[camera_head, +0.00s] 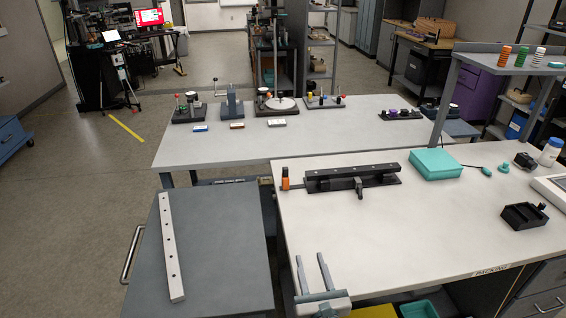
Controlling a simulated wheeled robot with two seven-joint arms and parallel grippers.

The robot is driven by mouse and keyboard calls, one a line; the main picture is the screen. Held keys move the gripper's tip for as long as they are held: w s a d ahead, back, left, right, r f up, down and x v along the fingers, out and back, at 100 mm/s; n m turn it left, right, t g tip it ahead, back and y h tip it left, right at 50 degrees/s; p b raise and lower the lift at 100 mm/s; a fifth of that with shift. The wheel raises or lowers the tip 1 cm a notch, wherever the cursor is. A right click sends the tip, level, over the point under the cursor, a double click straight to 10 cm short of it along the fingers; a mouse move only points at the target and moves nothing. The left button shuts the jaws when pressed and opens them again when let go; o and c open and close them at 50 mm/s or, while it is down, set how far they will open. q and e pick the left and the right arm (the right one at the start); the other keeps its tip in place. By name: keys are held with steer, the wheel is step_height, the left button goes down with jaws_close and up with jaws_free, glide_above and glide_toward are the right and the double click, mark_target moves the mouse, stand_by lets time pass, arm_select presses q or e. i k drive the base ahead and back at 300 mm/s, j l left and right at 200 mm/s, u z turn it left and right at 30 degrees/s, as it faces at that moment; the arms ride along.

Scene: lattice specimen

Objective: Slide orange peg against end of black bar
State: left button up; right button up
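The orange peg (285,182) stands upright on the white table, near its back left corner. The black bar (352,171) lies to the right of the peg, running left to right on a dark base with a small handle or clamp at its front. A small gap shows between the peg and the bar's left end. My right gripper (310,256) is at the front left edge of the white table, fingers pointing away from me. Its two fingers are apart with nothing between them, well in front of the peg and bar. My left gripper is not in view.
A teal box (435,164) sits right of the bar. A black holder (524,216) stands at the table's right. A long white strip with holes (171,246) lies on the grey cart top at left. The white table's middle and front are clear.

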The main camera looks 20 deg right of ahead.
mark_target(285, 179)
steer(key=i+l, duration=0.15)
steer(key=i, duration=0.25)
steer(key=i+l, duration=0.15)
steer(key=i, duration=0.25)
